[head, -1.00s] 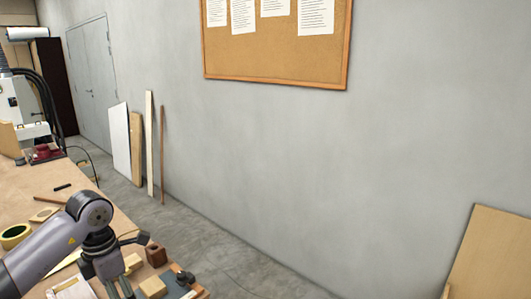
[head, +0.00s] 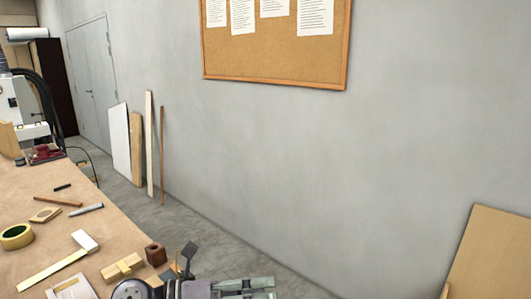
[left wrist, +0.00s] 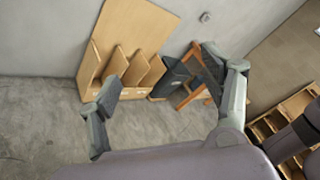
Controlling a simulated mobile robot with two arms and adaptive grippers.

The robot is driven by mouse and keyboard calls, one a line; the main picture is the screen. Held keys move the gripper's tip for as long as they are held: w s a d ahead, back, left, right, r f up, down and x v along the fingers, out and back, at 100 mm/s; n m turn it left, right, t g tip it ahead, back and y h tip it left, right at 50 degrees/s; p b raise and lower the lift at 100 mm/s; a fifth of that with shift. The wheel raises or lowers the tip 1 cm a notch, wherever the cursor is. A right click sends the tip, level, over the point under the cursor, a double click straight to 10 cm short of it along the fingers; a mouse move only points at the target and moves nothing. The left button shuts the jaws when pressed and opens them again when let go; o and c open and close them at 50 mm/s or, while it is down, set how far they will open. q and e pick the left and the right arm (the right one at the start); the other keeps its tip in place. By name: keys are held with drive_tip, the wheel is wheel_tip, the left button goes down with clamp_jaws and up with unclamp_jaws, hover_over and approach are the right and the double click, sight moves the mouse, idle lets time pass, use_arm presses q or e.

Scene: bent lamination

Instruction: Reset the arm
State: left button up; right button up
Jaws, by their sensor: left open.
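My left gripper (head: 268,288) shows at the bottom edge of the head view, just right of the workbench corner, with its fingers pointing right. In the left wrist view the two fingers (left wrist: 160,75) are spread wide, with nothing between them. Part of my left arm is cut off by the bottom of the head view. My right gripper is not in view.
Boards (head: 121,143) lean on the wall. The left wrist view shows leaning panels (left wrist: 128,35) and bare floor (left wrist: 40,120).

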use_arm(q)
drive_tip(key=w+a+r+n+t+y, duration=0.2)
drive_tip(key=a+r+n+t, duration=0.1)
drive_tip(key=n+t, duration=0.5)
drive_tip(key=w+a+r+n+t+y, duration=0.1)
drive_tip(key=a+r+n+t+y, duration=0.2)
drive_tip(key=n+t, duration=0.55)
drive_tip(key=s+a+f+n+g+y, duration=0.3)
drive_tip(key=a+f+n+g+y, duration=0.2)
drive_tip(key=a+f+n+y, duration=1.1)
drive_tip(key=s+d+f+n+g+h, duration=0.15)
drive_tip(key=s+f+n+g, duration=0.25)
drive_tip(key=s+f+g, duration=0.5)
drive_tip(key=s+d+f+n+g+h, duration=0.1)
drive_tip(key=s+f+n+g+h, duration=0.2)
drive_tip(key=s+f, duration=0.75)
drive_tip(key=s+f+g, duration=0.1)
drive_tip(key=s+f, duration=0.2)
drive_tip(key=f, duration=0.9)
drive_tip(key=s+f, duration=0.3)
drive_tip(key=f, duration=0.9)
drive_tip(key=s+a+f+g, duration=0.1)
drive_tip(key=s+a+f, duration=0.1)
drive_tip(key=s+f, duration=1.2)
drive_tip(key=shift+s+a+f, duration=0.35)
drive_tip(key=shift+s, duration=0.55)
